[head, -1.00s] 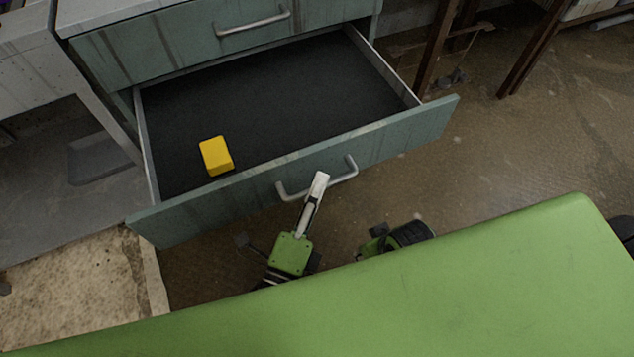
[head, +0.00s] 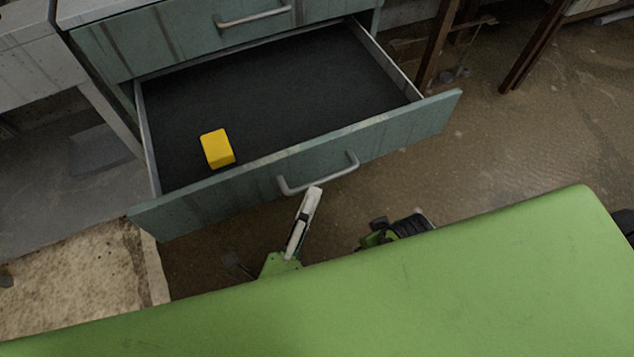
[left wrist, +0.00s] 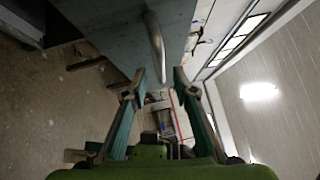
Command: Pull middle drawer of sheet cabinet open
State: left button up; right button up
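The sheet cabinet's green-grey drawer (head: 400,130) is pulled well out. Its dark inside shows a yellow block (head: 217,148) near the front left. The bar handle (head: 320,182) is on its front. My left gripper (head: 313,192) is just in front of and below the handle in the head view. In the left wrist view its two fingers (left wrist: 160,80) are apart with nothing between them. The handle (left wrist: 155,45) shows past the fingertips there and looks clear of them. My right gripper is not recognisable in either view.
A closed drawer (head: 170,38) with its own handle (head: 252,16) is above the open one. A bench with a pale leg (head: 110,118) stands at left, and brown wooden legs (head: 437,45) at right.

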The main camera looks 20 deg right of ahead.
pick_arm(q)
jog(key=v, duration=0.7)
dwell(0.4)
